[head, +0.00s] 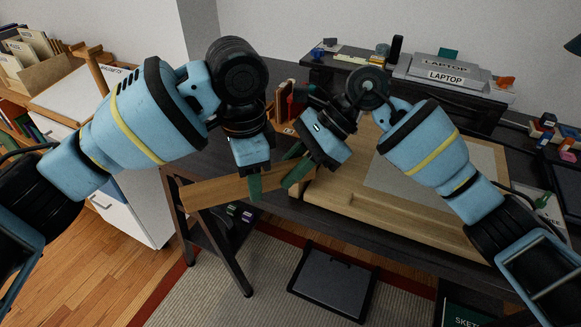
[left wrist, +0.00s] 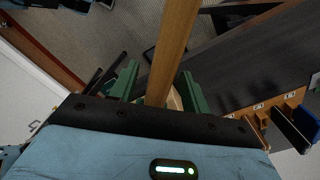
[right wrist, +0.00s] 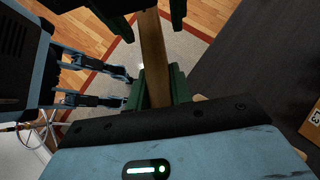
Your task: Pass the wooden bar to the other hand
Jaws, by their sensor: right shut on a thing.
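The wooden bar (head: 215,190) is a light brown plank held about level in front of the desk. My right gripper (head: 298,172) is shut on it near its right end; the bar (right wrist: 153,60) runs between its green fingers in the right wrist view. My left gripper (head: 254,183) is next to the right one, further left along the bar. In the left wrist view the bar (left wrist: 172,55) passes between the open left fingers (left wrist: 160,88), with gaps on both sides. The left fingers also show at the top of the right wrist view.
The dark desk (head: 275,205) bears a wooden drawing board (head: 430,230) close behind and right of the grippers. A laptop box (head: 445,72) and small items stand at the back. A white drawer cabinet (head: 125,215) is at left.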

